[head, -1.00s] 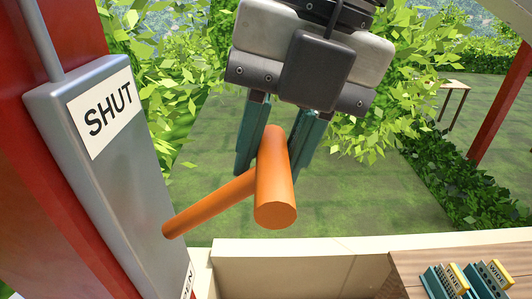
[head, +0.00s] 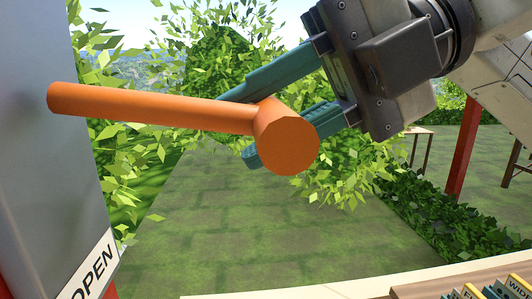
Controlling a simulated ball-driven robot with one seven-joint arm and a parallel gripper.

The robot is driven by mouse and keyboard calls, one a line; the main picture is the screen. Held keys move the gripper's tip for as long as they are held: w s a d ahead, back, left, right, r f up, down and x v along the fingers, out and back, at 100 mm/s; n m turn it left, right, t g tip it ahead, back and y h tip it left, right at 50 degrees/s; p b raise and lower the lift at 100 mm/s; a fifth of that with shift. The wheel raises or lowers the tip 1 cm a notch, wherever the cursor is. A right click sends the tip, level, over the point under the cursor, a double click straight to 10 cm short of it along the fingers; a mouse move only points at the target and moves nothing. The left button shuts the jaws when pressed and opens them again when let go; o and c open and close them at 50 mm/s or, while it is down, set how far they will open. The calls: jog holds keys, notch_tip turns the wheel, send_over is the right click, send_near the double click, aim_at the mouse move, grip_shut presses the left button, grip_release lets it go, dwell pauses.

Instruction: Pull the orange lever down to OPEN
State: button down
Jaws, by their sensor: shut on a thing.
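The orange lever (head: 160,108) runs from the grey box (head: 40,160) at the left to a thick round handle (head: 289,143). The lever is close to level, sloping slightly down to the right. The OPEN label (head: 92,270) is on the lower part of the box, below the lever. The SHUT label is out of view. My gripper (head: 256,122) comes in from the upper right, with one teal finger above the handle and one below and behind it. It is shut on the handle, which partly hides the fingers.
Teal-and-yellow labelled items (head: 490,291) sit at the bottom right by a pale ledge (head: 330,290). A red post (head: 463,150) and a wooden table (head: 420,132) stand farther back. Leafy bushes (head: 345,165) lie behind my gripper, beyond green paving.

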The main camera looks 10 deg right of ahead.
notch_tip(320, 180, down, 6)
jog(key=a+y+b, duration=0.2)
jog(key=y+b, duration=0.2)
jog(key=b, duration=0.4)
jog(key=shift+a+y, duration=0.25)
jog(key=shift+y, duration=0.05)
jog(key=c, duration=0.9)
grip_release()
jog(key=shift+a, duration=0.15)
jog(key=shift+r, duration=0.1)
jog(key=shift+w, duration=0.1)
jog(key=d, duration=0.7)
jog(key=d+r, duration=0.1)
jog(key=d, duration=0.3)
jog(key=shift+s, duration=0.2)
jog(key=shift+a, duration=0.1)
